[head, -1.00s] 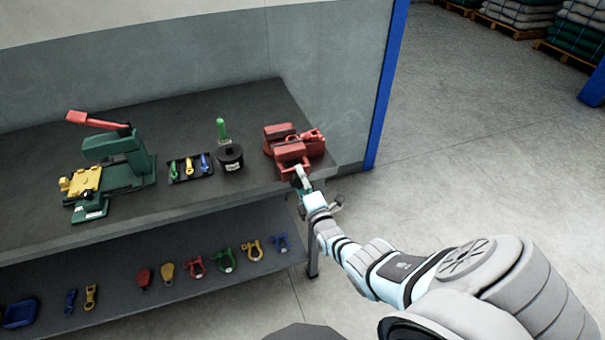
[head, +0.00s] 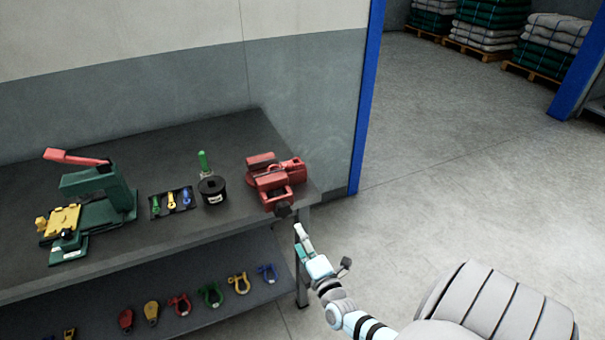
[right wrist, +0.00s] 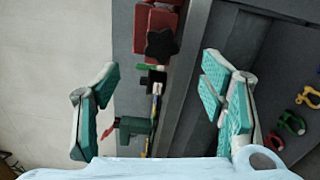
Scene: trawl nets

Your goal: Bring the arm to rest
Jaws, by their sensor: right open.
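My right arm reaches in from the lower right in the head view. Its gripper (head: 302,243) is just off the right end of the workbench (head: 235,225), below and in front of the red vise (head: 272,183). In the right wrist view the right gripper (right wrist: 158,100) has its two teal-padded fingers spread wide, with nothing held between them. Beyond the fingers the vise's dark star-shaped knob (right wrist: 161,45) shows, apart from them. My left gripper does not show in either view.
A green press (head: 95,195) with a red lever, a small tool tray (head: 171,203) and a black cup (head: 212,190) stand on the bench. Several coloured shackles lie on the lower shelf (head: 215,318). A blue post (head: 369,95) rises behind the bench. Open floor (head: 450,190) lies right.

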